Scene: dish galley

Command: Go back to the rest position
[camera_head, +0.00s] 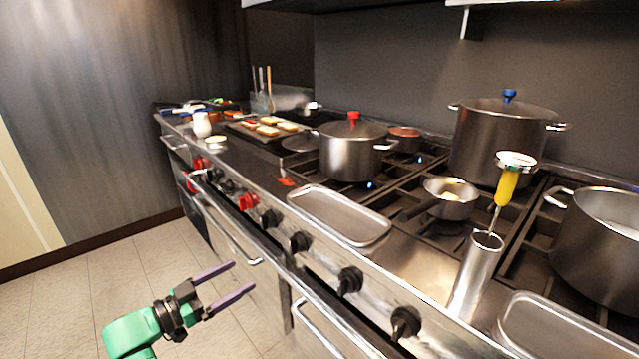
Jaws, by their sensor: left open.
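My left gripper (234,287) shows at the lower left, in front of the stove and over the tiled floor. Its two purple fingers are apart, with nothing between them. A green and black part of my left arm (140,328) reaches in from the bottom edge. The gripper appears clear of the oven front and its handles. My right gripper is not in the picture.
The stove front has knobs (350,281) and a long handle rail (226,232) near the gripper. Trays (340,240), pots (352,155) and a metal cylinder (474,275) stand on top. The tiled floor (75,290) at left is free.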

